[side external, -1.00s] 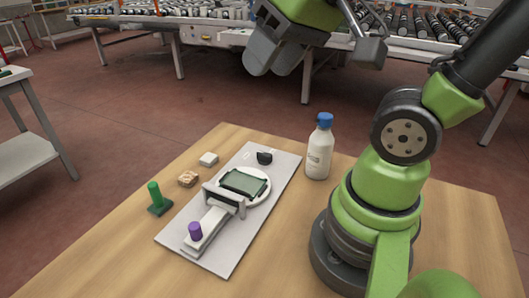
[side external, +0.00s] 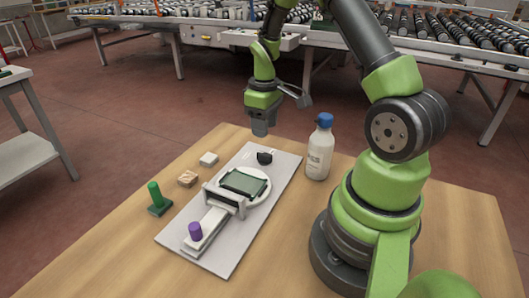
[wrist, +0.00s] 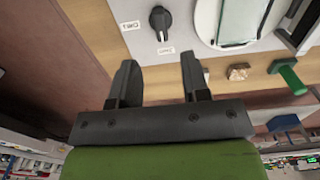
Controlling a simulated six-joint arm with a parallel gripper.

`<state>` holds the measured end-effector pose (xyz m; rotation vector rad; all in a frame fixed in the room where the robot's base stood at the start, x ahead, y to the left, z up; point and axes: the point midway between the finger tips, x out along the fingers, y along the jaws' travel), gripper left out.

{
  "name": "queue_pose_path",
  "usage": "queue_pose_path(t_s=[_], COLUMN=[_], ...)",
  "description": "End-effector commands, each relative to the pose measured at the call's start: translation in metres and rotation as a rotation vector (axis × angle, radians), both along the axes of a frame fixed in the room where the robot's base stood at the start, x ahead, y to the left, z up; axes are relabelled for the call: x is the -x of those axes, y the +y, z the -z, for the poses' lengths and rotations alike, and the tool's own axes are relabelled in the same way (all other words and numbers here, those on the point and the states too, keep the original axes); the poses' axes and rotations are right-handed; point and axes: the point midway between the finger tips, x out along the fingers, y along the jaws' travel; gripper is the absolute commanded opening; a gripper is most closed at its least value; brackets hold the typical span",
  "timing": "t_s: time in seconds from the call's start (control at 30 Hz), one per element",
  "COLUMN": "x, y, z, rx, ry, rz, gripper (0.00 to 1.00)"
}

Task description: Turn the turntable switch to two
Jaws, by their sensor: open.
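The turntable switch is a small black knob (side external: 265,157) at the far end of the grey board (side external: 225,262). It also shows in the wrist view (wrist: 160,21), with one small printed label to its left and another below it. The label text is too small to read surely. The white turntable (side external: 263,196) carries a dark green-edged glass pane (side external: 243,182). My gripper (side external: 261,134) points down, just above and behind the knob in the side view. In the wrist view my gripper (wrist: 159,62) has its two fingers apart, nothing between them, and the knob lies beyond the fingertips.
A white bottle with a blue cap (side external: 319,150) stands right of the board. A white block (side external: 208,159), a wooden block (side external: 187,179) and a green peg on a base (side external: 156,200) stand left. A grey bridge (side external: 224,198) and a purple knob (side external: 195,230) are on the board.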

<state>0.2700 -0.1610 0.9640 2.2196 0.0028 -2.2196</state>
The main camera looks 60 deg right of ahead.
Motion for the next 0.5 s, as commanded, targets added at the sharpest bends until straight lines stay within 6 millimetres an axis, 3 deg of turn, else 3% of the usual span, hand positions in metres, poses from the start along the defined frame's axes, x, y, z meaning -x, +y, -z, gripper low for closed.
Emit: queue_pose_path(t_s=[0.3,0.5], x=[0.001,0.000], y=[0.001,0.001], z=[0.060,0.081], rx=[-0.004,-0.003], ry=[0.004,0.000], rz=[0.002,0.003], gripper=[0.43,0.43])
